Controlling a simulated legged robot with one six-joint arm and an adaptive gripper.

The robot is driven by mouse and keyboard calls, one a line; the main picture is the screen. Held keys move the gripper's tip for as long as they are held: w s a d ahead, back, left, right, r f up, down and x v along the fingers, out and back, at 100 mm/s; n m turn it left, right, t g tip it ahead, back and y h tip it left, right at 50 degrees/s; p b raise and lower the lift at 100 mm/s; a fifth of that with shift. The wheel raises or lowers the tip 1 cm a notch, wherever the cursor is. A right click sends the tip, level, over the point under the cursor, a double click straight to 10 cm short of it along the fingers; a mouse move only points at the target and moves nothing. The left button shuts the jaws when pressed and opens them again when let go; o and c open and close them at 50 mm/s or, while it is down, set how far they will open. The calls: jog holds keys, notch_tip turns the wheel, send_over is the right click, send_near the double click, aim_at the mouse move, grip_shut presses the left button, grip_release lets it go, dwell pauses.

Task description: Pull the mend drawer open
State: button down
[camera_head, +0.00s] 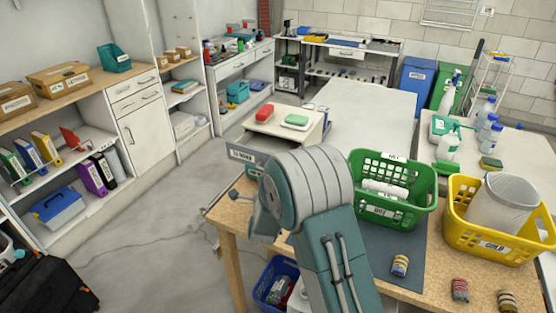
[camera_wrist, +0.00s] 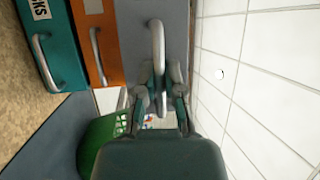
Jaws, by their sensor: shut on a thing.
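The mend drawer (camera_head: 234,166) is grey, with a label that seems to read "TO MEND", in a small white-topped unit (camera_head: 312,121) on the wooden bench. My arm hides part of its front in the head view. In the wrist view the picture is turned, and the grey drawer front (camera_wrist: 181,20) stands beside an orange one. Its pale bar handle (camera_wrist: 157,38) runs down between my fingertips. My gripper (camera_wrist: 161,84) is shut on this handle. My arm hides the gripper in the head view. I cannot tell clearly how far out the drawer is.
An orange drawer (camera_wrist: 100,65) and a teal drawer (camera_wrist: 52,62) lie beside it. A green basket (camera_head: 385,207) and a yellow basket (camera_head: 495,243) stand on the bench. A blue crate (camera_head: 277,282) sits below. The floor (camera_head: 160,220) at left is clear.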

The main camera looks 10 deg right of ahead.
jog(key=s+a, duration=0.1)
jog(key=s, duration=0.1)
jog(key=shift+s+a+f, duration=0.3)
jog(key=shift+s+a, duration=0.05)
jog(key=shift+a, duration=0.05)
jog(key=c, duration=0.7)
grip_release()
jog(key=shift+c, duration=0.2)
jog(key=shift+r, duration=0.1)
jog(key=v, duration=1.2)
jog(key=shift+w, duration=0.1)
